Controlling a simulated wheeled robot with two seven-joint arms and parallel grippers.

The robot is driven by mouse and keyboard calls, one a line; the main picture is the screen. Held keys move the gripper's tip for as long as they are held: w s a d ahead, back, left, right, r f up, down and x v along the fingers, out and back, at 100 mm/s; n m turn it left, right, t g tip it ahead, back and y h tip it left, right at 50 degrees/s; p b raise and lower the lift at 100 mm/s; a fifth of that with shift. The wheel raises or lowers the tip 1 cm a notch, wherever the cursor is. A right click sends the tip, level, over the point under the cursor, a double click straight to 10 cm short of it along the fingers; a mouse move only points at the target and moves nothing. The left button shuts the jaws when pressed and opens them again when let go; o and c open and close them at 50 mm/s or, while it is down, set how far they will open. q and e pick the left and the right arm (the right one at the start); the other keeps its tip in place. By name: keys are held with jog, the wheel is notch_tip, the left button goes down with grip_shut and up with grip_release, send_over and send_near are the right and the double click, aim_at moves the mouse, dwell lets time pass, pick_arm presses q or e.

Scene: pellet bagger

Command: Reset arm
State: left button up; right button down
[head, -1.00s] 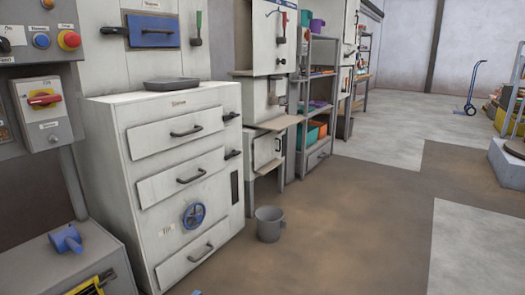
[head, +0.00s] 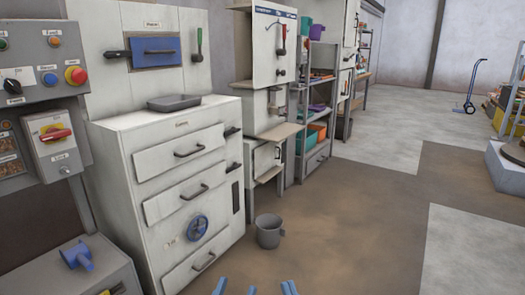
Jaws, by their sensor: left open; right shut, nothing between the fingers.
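The blue fingertips of both my grippers show at the bottom edge of the head view. My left gripper (head: 235,289) is open, with its two tips apart and nothing seen between them. My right gripper (head: 289,287) is just to its right, with its two tips close together, shut and empty. Both appear over the brown floor in front of the white drawer cabinet (head: 161,170). The rest of both grippers and the arms are below the picture.
A grey bucket (head: 269,231) stands on the floor right of the cabinet. A grey tray (head: 174,102) lies on the cabinet top. A blue scoop-like object (head: 77,253) sits on a grey box at lower left. Control panels (head: 43,70) are at left.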

pick_arm(q)
notch_tip(320, 180, down, 8)
jog(key=a+f+g+y+p, duration=0.1)
jog(key=a+g+y+p, duration=0.25)
jog(key=g+p, duration=0.85)
pick_arm(e)
notch_tip(320, 180, down, 8)
jog(key=d+f+g+h+p, duration=0.1)
jog(key=d+g+h, duration=0.25)
jog(key=g, duration=0.75)
pick_arm(q)
jog(key=s+a+f+g+y+p, duration=0.1)
jog(key=s+g+p, duration=0.3)
jog(key=s, duration=0.4)
jog(key=s+a+f+n+g+y+p, duration=0.1)
jog(key=s+a+g+p, duration=0.3)
jog(key=s, duration=0.4)
jog(key=f+g+y+p, duration=0.1)
jog(key=p, duration=0.1)
jog(key=shift+p, duration=0.35)
pick_arm(e)
jog(key=s+d+f+g+h, duration=0.1)
jog(key=s+d+g, duration=0.1)
jog(key=s+g, duration=0.3)
jog(key=s+d+f+m+g+h, duration=0.1)
jog(key=s+g, duration=0.4)
jog(key=s, duration=0.6)
jog(key=shift+d+f+h, duration=0.5)
jog(key=shift+d+h, duration=0.05)
jog(key=shift+d, duration=0.45)
